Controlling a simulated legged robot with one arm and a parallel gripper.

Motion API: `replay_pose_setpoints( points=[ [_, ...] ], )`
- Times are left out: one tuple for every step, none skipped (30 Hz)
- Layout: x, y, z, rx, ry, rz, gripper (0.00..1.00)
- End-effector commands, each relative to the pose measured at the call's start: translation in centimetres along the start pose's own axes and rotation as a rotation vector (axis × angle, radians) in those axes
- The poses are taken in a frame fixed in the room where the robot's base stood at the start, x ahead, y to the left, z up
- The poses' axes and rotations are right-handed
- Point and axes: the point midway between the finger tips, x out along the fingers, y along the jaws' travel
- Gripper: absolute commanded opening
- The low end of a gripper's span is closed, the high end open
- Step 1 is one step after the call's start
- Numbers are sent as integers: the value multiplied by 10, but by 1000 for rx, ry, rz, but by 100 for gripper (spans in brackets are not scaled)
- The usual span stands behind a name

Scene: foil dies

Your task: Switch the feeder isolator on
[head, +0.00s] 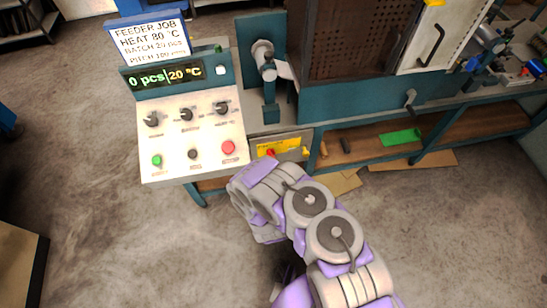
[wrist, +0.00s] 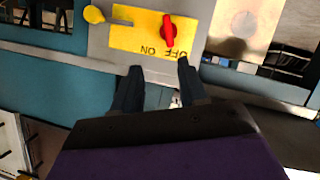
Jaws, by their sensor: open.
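The feeder isolator is a red rotary handle (wrist: 168,32) on a yellow plate (wrist: 130,38) marked ON and OFF, upside down in the wrist view. The handle lies nearly upright in that view, with its lower end close to the word OFF. In the head view the red handle (head: 270,152) shows on the grey box under the bench edge, just beyond my arm. My gripper (wrist: 159,64) is open and empty, its two dark fingers apart below the plate in the wrist view. I cannot tell whether a finger touches the box. My fingers are hidden in the head view.
A control panel (head: 190,135) with knobs and buttons stands left of the isolator; its display (head: 165,75) reads 0 pcs and 20 °C. A job sign (head: 148,38) is above. A lower shelf (head: 365,145) holds a green piece (head: 400,137). The floor in front is clear.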

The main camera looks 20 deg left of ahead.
Motion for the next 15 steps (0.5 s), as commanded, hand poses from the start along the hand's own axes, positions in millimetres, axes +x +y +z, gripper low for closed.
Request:
replay_pose_setpoints(
  points=[
    [-3,-6,4,-8,9,-6,43],
    [-4,-8,5,-11,14,-7,43],
    [-4,-9,6,-13,19,-8,43],
    [-3,-10,6,-13,21,-9,43],
    [-2,-10,6,-13,23,-9,43],
    [0,-9,7,-11,25,-8,43],
    [3,-9,7,-10,26,-8,43],
    [6,-8,7,-8,26,-7,43],
    [11,-7,7,-5,27,-6,43],
    [16,-6,7,-4,29,-6,43],
    [21,-4,7,-3,30,-6,43],
    [28,-4,7,0,31,-5,43],
    [34,-4,7,1,31,-5,43],
    [40,-4,7,3,31,-5,43],
    [48,-4,6,2,31,-5,43]
  ],
)
